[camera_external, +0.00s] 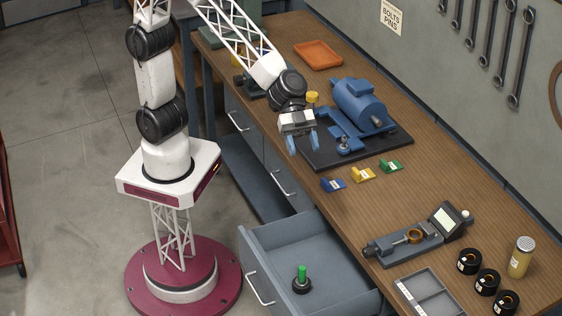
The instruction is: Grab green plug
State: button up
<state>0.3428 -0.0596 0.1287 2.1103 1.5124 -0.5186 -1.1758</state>
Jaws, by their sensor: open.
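A green upright peg (302,272) stands on a dark round base (302,287) in the open drawer (345,278); it is the plug-like green thing I see. A small green block with a pale label (390,166) also lies on the bench, right of a yellow block (363,175) and a blue block (334,184). My gripper (303,142) is open and empty, with blue fingers pointing down. It appears over the left edge of the dark base plate, well away from the peg and left of the green block. Its exact height is unclear.
A blue motor-like casing (360,101) sits on a dark plate (398,137). A measuring fixture (405,245), a grey divided tray (430,296), several black ring parts (487,281) and a jar (520,257) occupy the near bench. An orange tray (318,54) lies farther back.

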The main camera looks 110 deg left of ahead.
jog(key=d, duration=0.1)
send_near(303, 284)
jog(key=r, duration=0.1)
jog(key=w+r, duration=0.1)
jog(key=d+r, duration=0.1)
jog(key=shift+w+d+r, duration=0.1)
jog(key=shift+w+r, duration=0.15)
jog(key=shift+r, duration=0.05)
jog(key=shift+x, duration=1.35)
jog(key=shift+d, duration=0.1)
jog(key=shift+x, duration=2.45)
jog(key=shift+s+d+r, duration=0.1)
jog(key=shift+d+r, duration=0.05)
jog(key=shift+d, duration=0.05)
grip_shut()
